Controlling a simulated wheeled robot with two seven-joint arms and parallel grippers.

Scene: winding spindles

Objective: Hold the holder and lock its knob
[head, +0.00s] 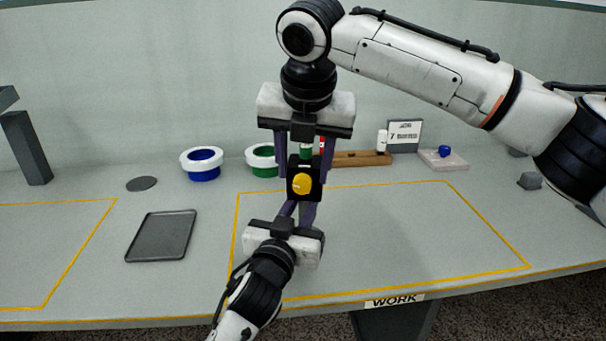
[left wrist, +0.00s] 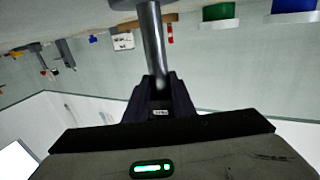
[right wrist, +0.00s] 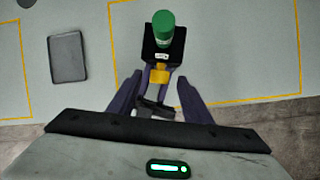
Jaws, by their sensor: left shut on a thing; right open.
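The holder (head: 292,163) is a black block with a yellow knob (head: 300,184) on its near face. In the right wrist view, the black holder (right wrist: 157,57) carries a green cylinder (right wrist: 163,28) and the yellow knob (right wrist: 160,75) points toward the wrist. My left gripper (head: 303,208) is shut below the block. In the left wrist view its fingers (left wrist: 160,98) close on a grey metal post (left wrist: 152,45). My right gripper (head: 287,172) hangs from above, open, its fingers on either side of the holder. In its wrist view the fingers (right wrist: 158,92) stand apart from the knob.
A dark tray (head: 162,236) lies left of the holder, with a grey disc (head: 141,184) behind it. A blue spool (head: 202,164) and a green spool (head: 260,160) stand at the back. A wooden rack (head: 362,159) and sign (head: 404,136) are behind. The yellow-outlined work area (head: 420,235) is clear at right.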

